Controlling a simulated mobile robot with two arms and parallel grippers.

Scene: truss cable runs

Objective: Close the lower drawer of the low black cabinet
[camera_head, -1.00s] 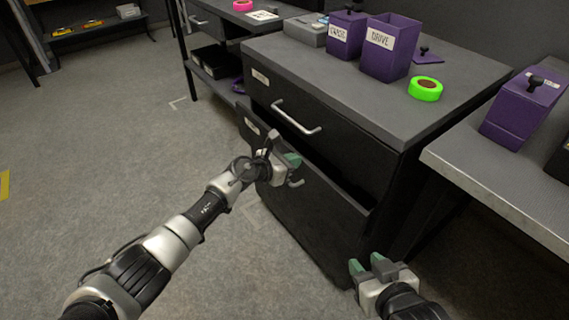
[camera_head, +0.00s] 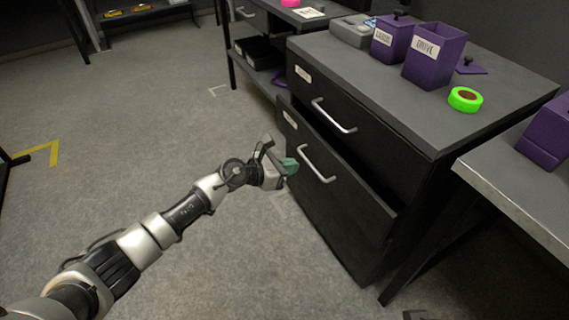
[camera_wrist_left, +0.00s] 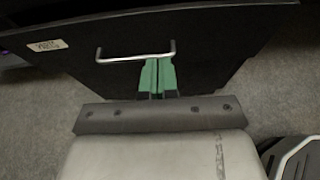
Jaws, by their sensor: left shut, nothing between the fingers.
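The low black cabinet (camera_head: 450,125) stands at the centre right in the head view. Its lower drawer (camera_head: 335,215) is partly open, with its front standing out from the cabinet and a dark gap along its top. The drawer's silver bar handle (camera_head: 316,165) is clear in the head view and shows in the left wrist view (camera_wrist_left: 137,57). My left gripper (camera_head: 290,166) is shut and empty, just left of the handle. In the wrist view its green fingertips (camera_wrist_left: 157,77) point at the drawer front by the handle's right end; I cannot tell whether they touch.
The upper drawer (camera_head: 340,118) looks shut. Purple bins (camera_head: 434,60), a grey box (camera_head: 352,31) and green tape (camera_head: 465,99) sit on the cabinet top. A grey table (camera_head: 510,185) stands at right. The floor at left is open.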

